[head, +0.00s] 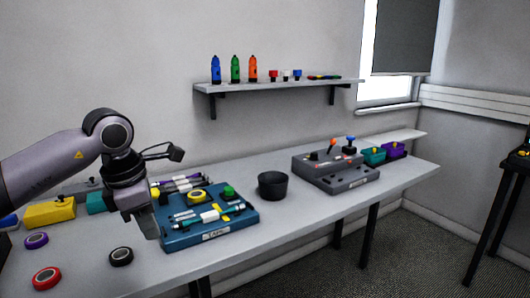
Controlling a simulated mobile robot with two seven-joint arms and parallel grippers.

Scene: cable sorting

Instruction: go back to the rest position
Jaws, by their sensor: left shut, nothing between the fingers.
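My left arm comes in from the left, and its left gripper (147,224) points down at the left edge of a blue tray (185,241). The fingers are shut with nothing seen between them. I cannot tell whether they touch the tray. The tray has a white label on its front and holds a yellow tape roll (197,196), a green round piece (229,192) and several pens or markers. My right gripper is not in view.
Red (46,278), black (121,256) and purple (37,240) tape rolls lie at the table's left. A yellow bin (50,212) stands behind them. A black cup (272,186) and grey device (338,171) stand right of the tray. A shelf (280,86) hangs above.

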